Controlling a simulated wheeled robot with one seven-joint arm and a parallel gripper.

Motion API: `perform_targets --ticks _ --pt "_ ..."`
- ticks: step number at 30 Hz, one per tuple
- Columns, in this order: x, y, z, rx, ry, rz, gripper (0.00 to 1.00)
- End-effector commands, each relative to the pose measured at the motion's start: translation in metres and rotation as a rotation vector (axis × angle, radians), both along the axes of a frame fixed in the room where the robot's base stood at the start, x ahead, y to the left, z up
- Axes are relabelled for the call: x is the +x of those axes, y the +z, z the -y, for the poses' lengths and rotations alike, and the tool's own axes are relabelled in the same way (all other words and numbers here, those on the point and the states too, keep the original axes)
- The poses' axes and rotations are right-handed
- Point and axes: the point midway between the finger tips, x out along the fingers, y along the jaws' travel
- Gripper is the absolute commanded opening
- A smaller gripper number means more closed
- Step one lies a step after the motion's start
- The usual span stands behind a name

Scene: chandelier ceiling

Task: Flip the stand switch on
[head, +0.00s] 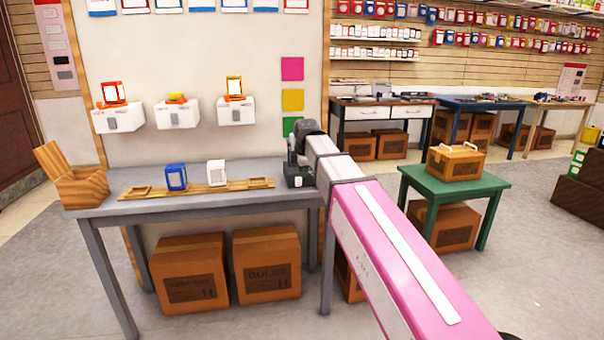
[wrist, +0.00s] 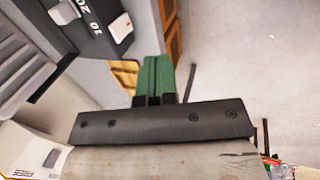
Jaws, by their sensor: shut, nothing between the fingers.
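A dark box (head: 299,180) with a small white part stands at the right end of the grey table (head: 262,172), partly hidden by my arm. In the wrist view, a dark box (wrist: 88,30) with pale numbers carries a white rocker switch (wrist: 121,28) at upper left; it looks like the same box. I cannot tell the rocker's position. My gripper (wrist: 154,62) has its green-tipped fingers together and empty, to the right of and below the switch in that view. They appear apart from it. In the head view the fingertips are hidden at the end of my pink and white arm.
White wall boxes (head: 177,114) with grey switches hang left of my arm. A blue block (head: 176,177) and a white block (head: 217,172) stand on a wooden strip. A wooden bin (head: 72,180) is at far left. A green table (head: 487,185) stands at right.

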Motion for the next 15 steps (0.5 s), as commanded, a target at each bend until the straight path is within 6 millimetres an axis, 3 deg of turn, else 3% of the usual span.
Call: perform_targets --ticks 15 --pt "0.026 -0.078 -0.007 -0.001 0.0 -0.002 0.0"
